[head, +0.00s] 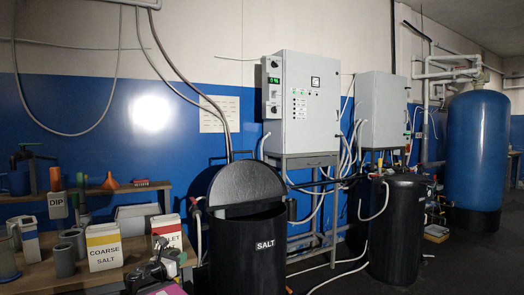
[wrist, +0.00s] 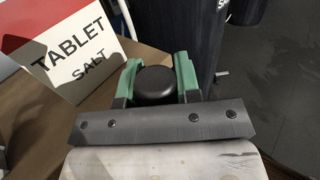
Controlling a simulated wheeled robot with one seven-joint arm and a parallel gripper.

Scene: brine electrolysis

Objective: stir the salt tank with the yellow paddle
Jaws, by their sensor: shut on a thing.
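The salt tank (head: 255,258) is a black drum labelled SALT at the middle of the head view. Its half-round black lid (head: 246,184) stands raised at the back; the inside is too dark to read. My gripper (wrist: 157,80), with green fingers, is shut on a round black knob (wrist: 156,86) in the wrist view. What lies below the knob is hidden, and no yellow paddle can be made out in either view. The gripper is beside the tablet salt box (wrist: 68,52), left of the tank.
A wooden bench (head: 110,274) at the left carries the coarse salt box (head: 103,247), grey cups and other containers. A second black tank (head: 394,240) stands to the right. Hoses cross the floor between the tanks. Grey cabinets (head: 303,105) stand behind.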

